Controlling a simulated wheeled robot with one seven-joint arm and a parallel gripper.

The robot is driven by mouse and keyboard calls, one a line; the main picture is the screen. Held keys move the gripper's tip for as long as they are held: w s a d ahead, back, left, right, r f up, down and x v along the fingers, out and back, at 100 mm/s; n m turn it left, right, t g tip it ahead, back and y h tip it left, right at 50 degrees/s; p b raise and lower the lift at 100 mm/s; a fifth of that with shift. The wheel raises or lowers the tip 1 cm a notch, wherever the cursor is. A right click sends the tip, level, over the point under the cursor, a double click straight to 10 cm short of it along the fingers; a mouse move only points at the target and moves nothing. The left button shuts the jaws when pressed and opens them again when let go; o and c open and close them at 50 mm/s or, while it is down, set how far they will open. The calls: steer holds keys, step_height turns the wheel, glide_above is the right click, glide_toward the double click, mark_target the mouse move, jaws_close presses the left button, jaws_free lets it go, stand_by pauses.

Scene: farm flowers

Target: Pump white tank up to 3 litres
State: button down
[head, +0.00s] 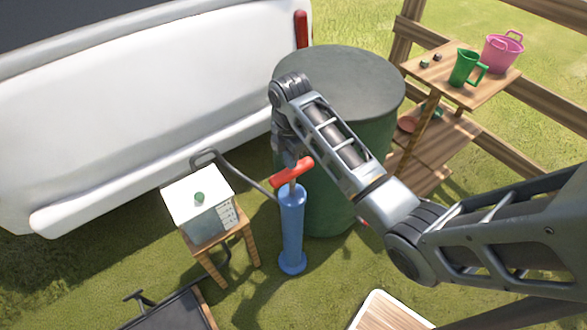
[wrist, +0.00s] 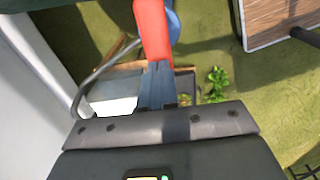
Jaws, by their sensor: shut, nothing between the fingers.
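The blue pump (head: 292,228) stands upright on the grass with a red T-shaped handle (head: 292,173) at its top. In the wrist view the red handle (wrist: 153,32) lies just beyond my fingertips. My gripper (head: 290,158) is shut and empty, pointing down right by the handle; I cannot tell whether it touches it. The white tank (head: 200,205) sits on a small wooden stool (head: 222,252) left of the pump. A grey hose (head: 245,172) runs from the tank toward the pump.
A green barrel (head: 340,75) stands close behind the pump. A wooden shelf (head: 480,88) at the right holds a green jug (head: 467,68) and a pink bucket (head: 503,52). A large white vehicle-like body (head: 120,110) fills the left. A dark wheelbarrow-like tray (head: 170,312) lies in front.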

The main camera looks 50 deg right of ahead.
steer(key=shift+r, duration=2.35)
steer(key=shift+d, duration=0.1)
